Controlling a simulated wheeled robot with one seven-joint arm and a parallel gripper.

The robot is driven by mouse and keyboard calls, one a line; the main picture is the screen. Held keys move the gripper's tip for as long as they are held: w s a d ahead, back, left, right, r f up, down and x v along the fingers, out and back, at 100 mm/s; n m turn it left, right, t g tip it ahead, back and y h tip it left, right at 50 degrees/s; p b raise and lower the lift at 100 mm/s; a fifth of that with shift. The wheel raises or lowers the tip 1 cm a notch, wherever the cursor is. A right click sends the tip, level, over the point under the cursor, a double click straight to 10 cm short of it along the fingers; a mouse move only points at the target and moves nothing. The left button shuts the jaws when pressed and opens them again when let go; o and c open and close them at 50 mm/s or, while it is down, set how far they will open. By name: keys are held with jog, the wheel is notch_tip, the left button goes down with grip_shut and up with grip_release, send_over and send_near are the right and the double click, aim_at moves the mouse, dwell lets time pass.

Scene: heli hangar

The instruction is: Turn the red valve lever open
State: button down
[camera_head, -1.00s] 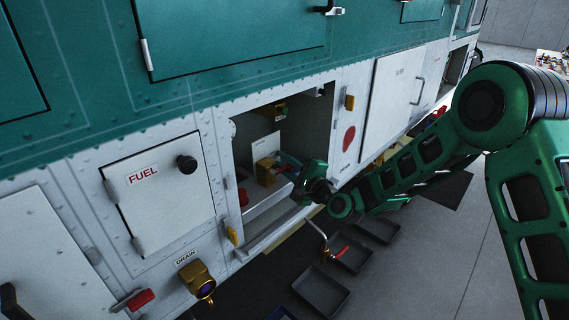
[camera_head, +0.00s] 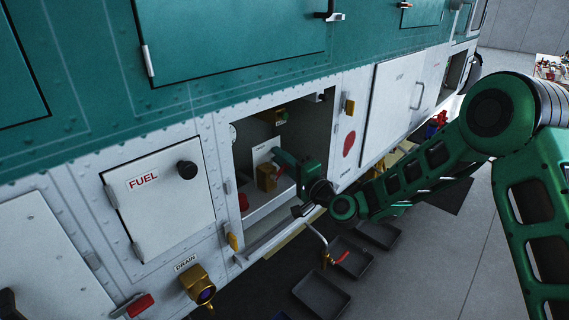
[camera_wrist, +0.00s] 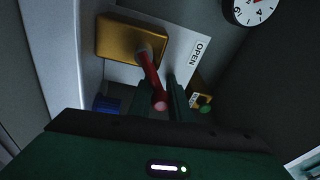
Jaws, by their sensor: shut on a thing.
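The red valve lever (camera_wrist: 152,82) sticks out from a brass valve body (camera_wrist: 130,38) inside the open bay. In the wrist view its round end points toward the camera, between my fingers. My gripper (camera_wrist: 158,100) reaches into the bay and is shut on the lever. The brass body also shows in the head view (camera_head: 266,177), just left of my gripper (camera_head: 283,168). A white plate behind the valve carries an OPEN label (camera_wrist: 198,51). The fingertips' exact contact with the lever is dark and partly hidden.
The bay's side walls stand close around my gripper. A gauge (camera_wrist: 250,10) and a small brass block with a green knob (camera_wrist: 204,105) are near the valve. Below the bay, a red-handled tap (camera_head: 328,250) sticks out above black floor trays (camera_head: 320,290).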

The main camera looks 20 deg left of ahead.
aim_at(268, 169)
jog(key=n, duration=0.1)
jog(key=s+r+n, duration=0.1)
jog(key=n, duration=0.1)
jog(key=shift+s+a+y, duration=0.15)
jog(key=shift+a+y, duration=0.15)
jog(key=shift+y, duration=0.1)
jog(key=n, duration=0.1)
jog(key=s+n, duration=0.1)
jog(key=n, duration=0.1)
jog(key=n+g, duration=0.1)
jog(key=shift+s+a+r+y, duration=0.25)
jog(key=shift+a+r+y, duration=0.05)
jog(key=shift+r, duration=0.1)
jog(key=n, duration=0.1)
jog(key=s+n, duration=0.1)
jog(key=n+g, duration=0.1)
jog(key=shift+s+a+r+n+y, duration=0.1)
jog(key=shift+s+a+n+y, duration=0.1)
jog(key=shift+a+n+y, duration=0.15)
jog(key=shift+s+n, duration=0.3)
jog(key=shift+n, duration=0.65)
jog(key=shift+s, duration=0.1)
jog(key=c, duration=1.9)
grip_release()
jog(key=shift+f, duration=0.2)
jog(key=shift+o, duration=1.2)
jog(key=shift+r, duration=0.15)
